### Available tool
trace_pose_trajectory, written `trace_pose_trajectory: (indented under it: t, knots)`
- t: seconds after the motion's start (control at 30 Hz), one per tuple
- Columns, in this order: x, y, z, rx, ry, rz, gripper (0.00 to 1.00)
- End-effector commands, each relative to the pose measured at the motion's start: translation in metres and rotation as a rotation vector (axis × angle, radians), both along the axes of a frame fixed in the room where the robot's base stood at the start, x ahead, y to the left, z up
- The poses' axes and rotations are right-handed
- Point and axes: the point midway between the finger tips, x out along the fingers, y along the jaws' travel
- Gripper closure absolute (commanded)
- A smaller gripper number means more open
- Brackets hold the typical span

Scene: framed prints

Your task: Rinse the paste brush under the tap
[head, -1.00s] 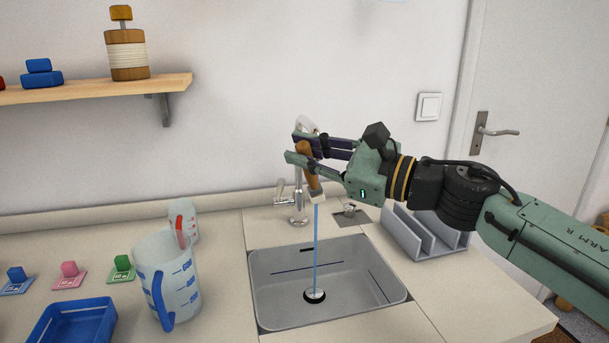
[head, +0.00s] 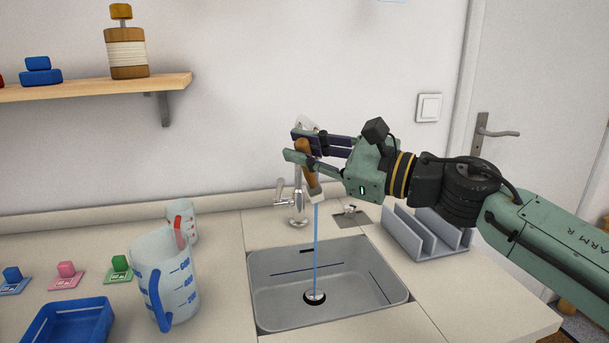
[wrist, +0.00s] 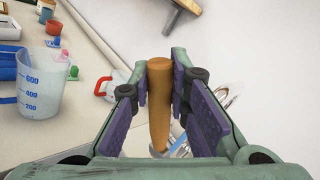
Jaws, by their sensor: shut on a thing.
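My gripper (head: 300,148) is shut on the wooden handle of the paste brush (head: 309,174) and holds it above the sink (head: 330,257). The brush tilts, with its pale lower end down. In the wrist view, the brush (wrist: 160,100) stands between the two pads of my gripper (wrist: 160,72). The tap (head: 299,206) stands behind the sink, its spout partly hidden by my gripper. A thin blue stream of water (head: 316,245) runs from around the brush's lower end to the drain. I cannot tell whether it passes over or behind the brush.
A measuring jug (head: 167,280), a smaller cup (head: 183,221) and a blue tray (head: 66,323) stand left of the sink. A grey slotted rack (head: 425,237) stands to its right. A shelf (head: 95,87) hangs at upper left. The counter in front of the rack is clear.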

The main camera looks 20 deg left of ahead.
Motion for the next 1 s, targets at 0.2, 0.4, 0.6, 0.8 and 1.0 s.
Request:
trace_pose_trajectory:
  t: [0.2, 0.4, 0.6, 0.8, 1.0]
  knots:
    - [0.0, -0.002, 0.0, 0.0, 0.0, 0.0, 1.0]
    - [0.0, 0.001, 0.0, -0.001, -0.001, 0.001, 1.0]
    - [0.0, 0.009, -0.001, 0.0, -0.001, 0.001, 1.0]
    - [0.001, 0.01, 0.001, 0.0, 0.0, -0.001, 1.0]
    - [0.001, 0.008, 0.0, 0.0, -0.001, -0.001, 1.0]
